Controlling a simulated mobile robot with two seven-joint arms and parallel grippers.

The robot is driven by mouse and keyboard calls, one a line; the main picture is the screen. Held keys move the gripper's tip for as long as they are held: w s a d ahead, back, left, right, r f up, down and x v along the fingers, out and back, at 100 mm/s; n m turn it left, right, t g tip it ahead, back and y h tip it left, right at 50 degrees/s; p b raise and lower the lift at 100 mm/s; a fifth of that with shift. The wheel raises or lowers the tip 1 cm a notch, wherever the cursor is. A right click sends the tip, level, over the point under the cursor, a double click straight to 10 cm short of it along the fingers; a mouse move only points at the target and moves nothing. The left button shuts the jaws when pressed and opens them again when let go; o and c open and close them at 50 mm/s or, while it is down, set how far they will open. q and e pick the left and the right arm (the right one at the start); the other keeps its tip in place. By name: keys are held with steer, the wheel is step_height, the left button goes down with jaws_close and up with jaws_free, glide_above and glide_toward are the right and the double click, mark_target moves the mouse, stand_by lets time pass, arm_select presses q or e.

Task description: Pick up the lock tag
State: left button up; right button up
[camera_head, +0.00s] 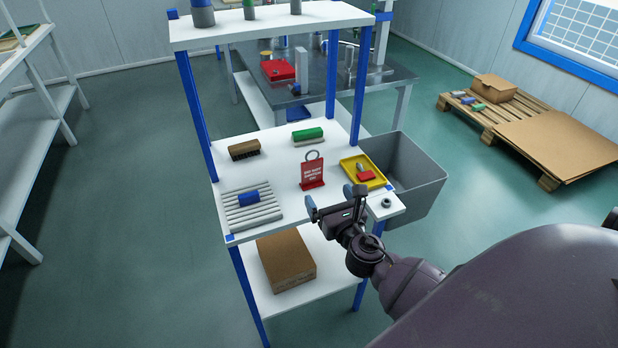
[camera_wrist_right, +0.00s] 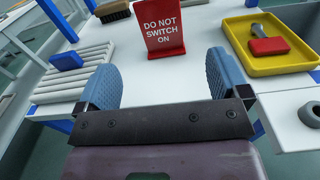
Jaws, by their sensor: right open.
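The lock tag (camera_head: 312,172) is a red upright plate with white lettering and a grey ring at its top, standing on the white shelf. In the right wrist view the lock tag (camera_wrist_right: 164,27) reads "DO NOT SWITCH ON" and stands beyond the fingers; its top is cut off. My right gripper (camera_head: 331,203) is at the front edge of the shelf, in front of the tag and apart from it. Its two blue fingers are spread with nothing between them, as the right wrist view (camera_wrist_right: 164,80) also shows. My left gripper is not in view.
A yellow tray (camera_head: 347,165) with a red-based item (camera_head: 366,175) lies right of the tag. A ribbed white rack (camera_head: 240,216) with a blue block (camera_head: 249,198) is left. A brown brush (camera_head: 244,150) and a green-topped block (camera_head: 308,135) stand behind. A grey bin (camera_head: 425,165) adjoins the right side.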

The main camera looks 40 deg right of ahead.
mark_target(313, 170)
steer(key=shift+w+r, duration=0.1)
steer(key=shift+w, duration=0.35)
steer(key=shift+b+x, duration=0.35)
steer(key=shift+x, duration=4.65)
steer(key=c, duration=1)
